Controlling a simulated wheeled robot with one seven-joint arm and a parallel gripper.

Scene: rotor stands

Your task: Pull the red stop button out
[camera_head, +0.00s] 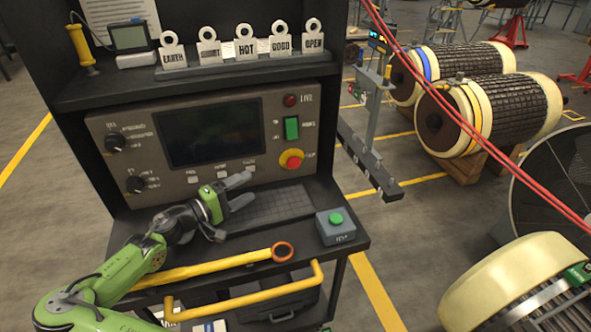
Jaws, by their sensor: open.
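The red stop button (292,162) sits on a yellow base at the lower right of the grey control panel (183,185). My gripper (244,189) is in front of the panel, above the keyboard, to the left of the stop button and a little lower. Its two grey fingers point right and are apart, with nothing visible between them. They do not appear to touch the button. Whether the button is pressed in or out is too small to tell.
A box with a green button (336,219) stands on the shelf's right end. A yellow handle with a ring end (282,252) lies along the front, above a yellow rail (250,301). Tags (247,48) stand on the upper shelf. Red cables (470,110) hang at right.

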